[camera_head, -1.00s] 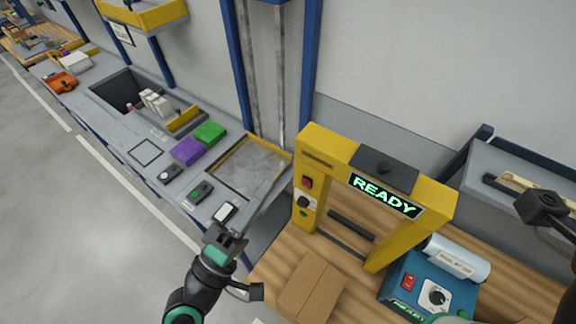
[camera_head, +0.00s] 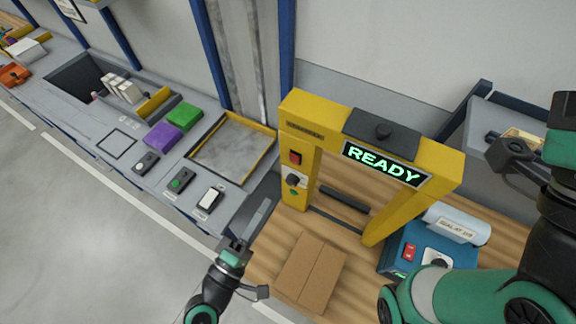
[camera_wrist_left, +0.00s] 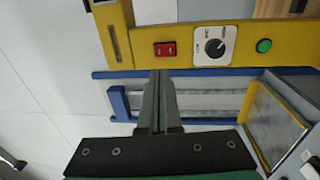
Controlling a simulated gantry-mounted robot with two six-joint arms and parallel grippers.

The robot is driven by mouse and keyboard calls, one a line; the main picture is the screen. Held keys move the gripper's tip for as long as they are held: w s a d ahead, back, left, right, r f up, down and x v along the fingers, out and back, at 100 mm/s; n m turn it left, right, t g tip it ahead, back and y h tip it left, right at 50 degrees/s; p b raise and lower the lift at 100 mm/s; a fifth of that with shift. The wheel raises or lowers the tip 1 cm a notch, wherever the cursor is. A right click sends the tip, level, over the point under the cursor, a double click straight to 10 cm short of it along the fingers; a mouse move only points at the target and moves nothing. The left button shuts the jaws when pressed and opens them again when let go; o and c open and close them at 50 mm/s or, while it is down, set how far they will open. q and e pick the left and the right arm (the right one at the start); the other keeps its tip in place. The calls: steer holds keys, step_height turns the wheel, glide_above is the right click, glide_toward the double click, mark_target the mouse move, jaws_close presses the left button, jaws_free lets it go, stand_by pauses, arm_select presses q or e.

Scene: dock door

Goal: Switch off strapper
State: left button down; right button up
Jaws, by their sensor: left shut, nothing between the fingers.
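The strapper is a yellow arch (camera_head: 410,205) over a wooden table, with a green-lit READY display (camera_head: 385,163). Its left post carries a red rocker switch (camera_head: 295,158), a black knob (camera_head: 292,180) and a green button (camera_head: 293,192). In the left wrist view the red switch (camera_wrist_left: 165,49), the dial knob (camera_wrist_left: 214,47) and the green button (camera_wrist_left: 264,45) lie in a row. My left gripper (camera_head: 264,209) is shut and empty, below and left of the post. Its fingertips (camera_wrist_left: 160,73) appear just below the red switch in the wrist view, apparently apart from it.
A flat cardboard box (camera_head: 310,273) lies on the table in front of the arch. A blue device (camera_head: 398,258) with its own red switch and dial stands at right, near my right arm. A grey bench (camera_head: 225,190) with small devices runs along the left.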

mark_target(294, 158)
arm_select(q)
steer(key=x, duration=1.1)
arm_select(e)
steer(key=shift+r, duration=0.35)
steer(key=shift+r, duration=0.1)
